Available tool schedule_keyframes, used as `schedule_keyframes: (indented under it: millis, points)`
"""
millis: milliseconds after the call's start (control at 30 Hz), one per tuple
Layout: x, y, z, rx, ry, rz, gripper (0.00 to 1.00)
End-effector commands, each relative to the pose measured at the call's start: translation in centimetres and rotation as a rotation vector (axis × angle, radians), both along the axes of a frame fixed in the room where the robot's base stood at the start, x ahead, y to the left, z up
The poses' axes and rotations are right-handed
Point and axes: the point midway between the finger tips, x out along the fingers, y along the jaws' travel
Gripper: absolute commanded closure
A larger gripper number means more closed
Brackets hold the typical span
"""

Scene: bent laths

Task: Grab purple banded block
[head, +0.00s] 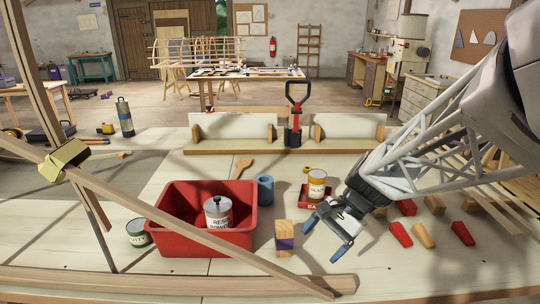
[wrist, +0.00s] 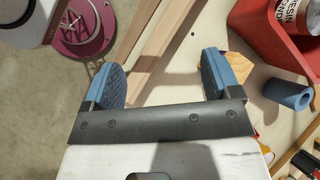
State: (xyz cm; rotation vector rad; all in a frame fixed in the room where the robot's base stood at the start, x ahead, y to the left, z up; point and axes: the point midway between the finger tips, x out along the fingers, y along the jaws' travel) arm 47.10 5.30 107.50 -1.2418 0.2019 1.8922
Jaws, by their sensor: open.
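The purple banded block (head: 284,230) stands upright on the bench, pale wood with a purple band around its lower part. It is just right of the red crate. My gripper (head: 327,238) is open and empty, to the right of the block and apart from it in the head view. In the wrist view my gripper (wrist: 160,80) shows two blue padded fingers spread wide.
The red crate (head: 171,207) holds a resin tin (head: 218,212). A blue roll (head: 265,190) and a glaze tin (head: 316,186) stand behind the block. A long lath (head: 215,243) slants across the front, close to the block. Red and wooden wedges (head: 422,236) lie at right.

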Motion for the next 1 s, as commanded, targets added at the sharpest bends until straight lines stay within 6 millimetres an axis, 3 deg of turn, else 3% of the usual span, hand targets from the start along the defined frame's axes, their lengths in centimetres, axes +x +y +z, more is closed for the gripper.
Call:
schedule_keyframes:
  millis: [700,1000]
  points:
    - [12.7,0.8,-7.5,0.38,0.428,-0.424,0.17]
    - [15.4,0.5,-9.4,0.462,0.514,-0.51,0.17]
